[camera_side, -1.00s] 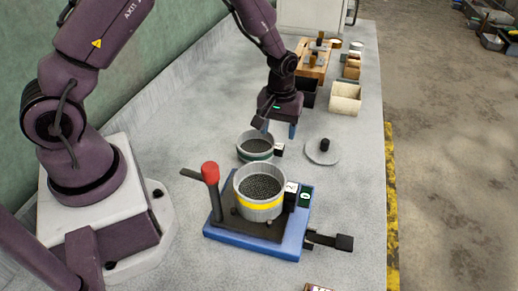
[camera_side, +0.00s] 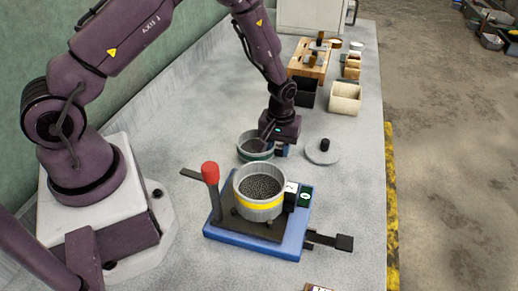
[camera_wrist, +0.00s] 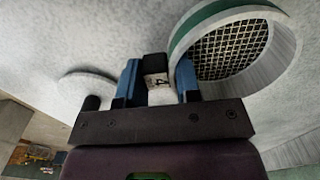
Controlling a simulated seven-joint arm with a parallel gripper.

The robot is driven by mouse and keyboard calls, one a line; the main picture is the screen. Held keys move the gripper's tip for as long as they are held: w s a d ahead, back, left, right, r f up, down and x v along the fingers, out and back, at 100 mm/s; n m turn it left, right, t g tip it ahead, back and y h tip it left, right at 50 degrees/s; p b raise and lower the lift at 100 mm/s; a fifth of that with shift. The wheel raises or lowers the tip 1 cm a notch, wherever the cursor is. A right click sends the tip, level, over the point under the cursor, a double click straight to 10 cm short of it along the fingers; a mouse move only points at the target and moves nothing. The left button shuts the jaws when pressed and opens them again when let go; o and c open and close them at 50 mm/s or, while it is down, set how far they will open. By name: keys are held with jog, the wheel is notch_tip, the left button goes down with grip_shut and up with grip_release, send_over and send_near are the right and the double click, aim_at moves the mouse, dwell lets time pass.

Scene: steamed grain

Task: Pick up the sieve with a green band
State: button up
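The sieve with a green band (camera_side: 256,156) stands on the bench behind the blue fixture, partly hidden by my gripper (camera_side: 276,150). In the wrist view, the sieve (camera_wrist: 228,47) is at upper right, with its wire mesh visible and the green band along its outer wall. Its dark-and-white handle block marked 4 (camera_wrist: 157,80) lies between the two blue fingers of my gripper (camera_wrist: 160,72). The fingers are apart, one on each side of the block, with a narrow gap on the right; firm contact does not show.
A yellow-banded sieve (camera_side: 260,206) of dark grain sits on the blue fixture (camera_side: 256,246) with a red-knobbed lever (camera_side: 210,172). A round lid with a black knob (camera_side: 322,152) lies close right of my gripper. Boxes (camera_side: 345,98) stand farther back.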

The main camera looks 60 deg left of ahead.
jog(key=shift+c, duration=0.5)
jog(key=shift+r, duration=0.1)
